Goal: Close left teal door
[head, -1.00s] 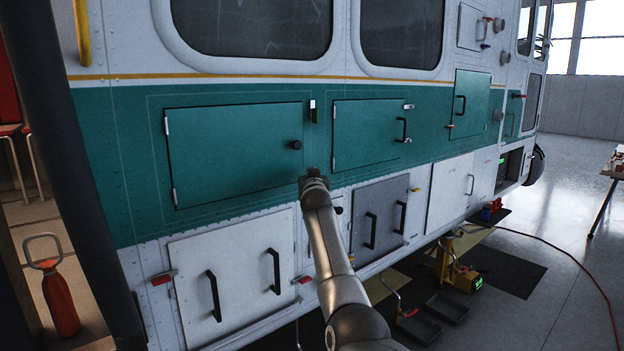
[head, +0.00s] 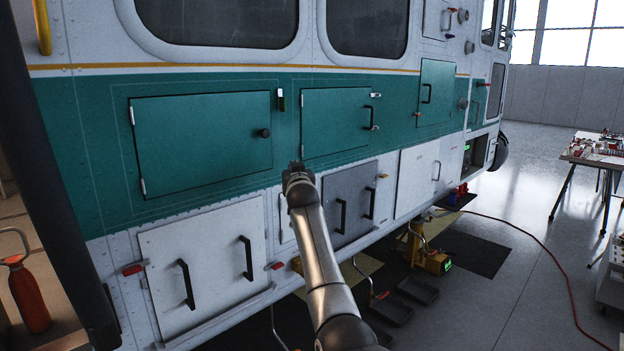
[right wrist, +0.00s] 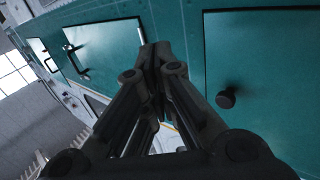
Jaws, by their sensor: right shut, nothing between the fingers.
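The left teal door (head: 200,145) is a wide panel on the teal band of the helicopter's side, with hinges on its left edge. It lies flat or nearly flat with the wall; I cannot tell if it is fully flush. Its round black knob (head: 264,133) is near its right edge and also shows in the right wrist view (right wrist: 226,98). My right gripper (head: 297,168) is shut and empty, below and right of the knob, apart from it. In the right wrist view its fingers (right wrist: 152,55) point between this door (right wrist: 265,50) and a smaller teal door. My left gripper is not in view.
The smaller teal door (head: 338,122) with a black handle is to the right. White (head: 205,262) and grey (head: 348,200) panels with protruding handles are below. Yellow equipment (head: 430,260) and a red hose (head: 545,240) are on the floor. A table (head: 598,158) stands far right.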

